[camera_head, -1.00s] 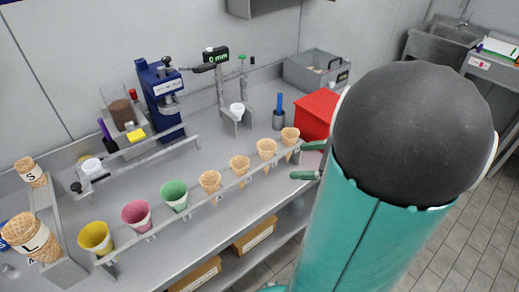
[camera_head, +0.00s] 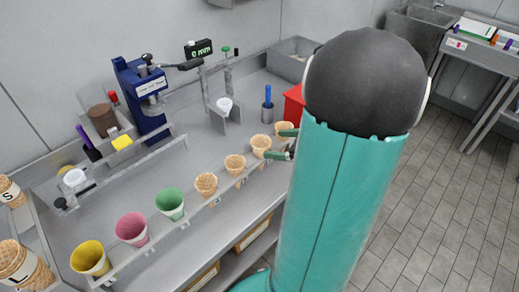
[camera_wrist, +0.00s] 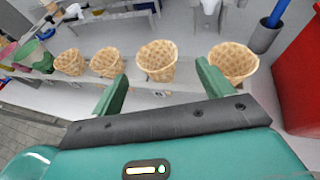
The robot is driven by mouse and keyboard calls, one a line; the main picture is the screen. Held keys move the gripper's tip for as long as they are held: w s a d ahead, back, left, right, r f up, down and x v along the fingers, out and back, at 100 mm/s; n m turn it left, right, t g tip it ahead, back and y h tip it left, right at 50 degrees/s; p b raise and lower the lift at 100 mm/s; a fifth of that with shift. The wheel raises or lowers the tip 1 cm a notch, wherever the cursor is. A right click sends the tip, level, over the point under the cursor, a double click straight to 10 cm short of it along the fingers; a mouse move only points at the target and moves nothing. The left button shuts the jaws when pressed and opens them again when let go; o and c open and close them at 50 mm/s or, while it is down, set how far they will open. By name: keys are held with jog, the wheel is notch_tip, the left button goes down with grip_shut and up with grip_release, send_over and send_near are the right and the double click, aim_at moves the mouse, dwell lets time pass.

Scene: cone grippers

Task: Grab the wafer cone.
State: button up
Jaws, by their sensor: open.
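Several tan wafer cones stand in a row in a rack (camera_head: 150,252). My gripper (camera_head: 282,143) is open and empty at the right end of the row. In the wrist view, one wafer cone (camera_wrist: 157,60) shows between the two green fingers (camera_wrist: 161,72), just ahead of the tips; contact cannot be told. Another wafer cone (camera_wrist: 232,62) stands beyond the right finger, and two more (camera_wrist: 106,63) stand to the left. In the head view, the cone (camera_head: 260,145) appears beside the fingertips, and the end cone (camera_head: 284,129) is partly hidden behind a finger.
Yellow (camera_head: 91,258), pink (camera_head: 132,228) and green (camera_head: 170,204) cups fill the rack's left part. A red box (camera_head: 293,104) and a blue-handled tool in a holder (camera_head: 267,104) stand behind the right end. A blue machine (camera_head: 142,95) stands at the back.

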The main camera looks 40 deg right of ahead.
aim_at(267, 143)
jog(key=x, duration=0.6)
jog(key=shift+w+a, duration=0.25)
jog(key=c, duration=0.7)
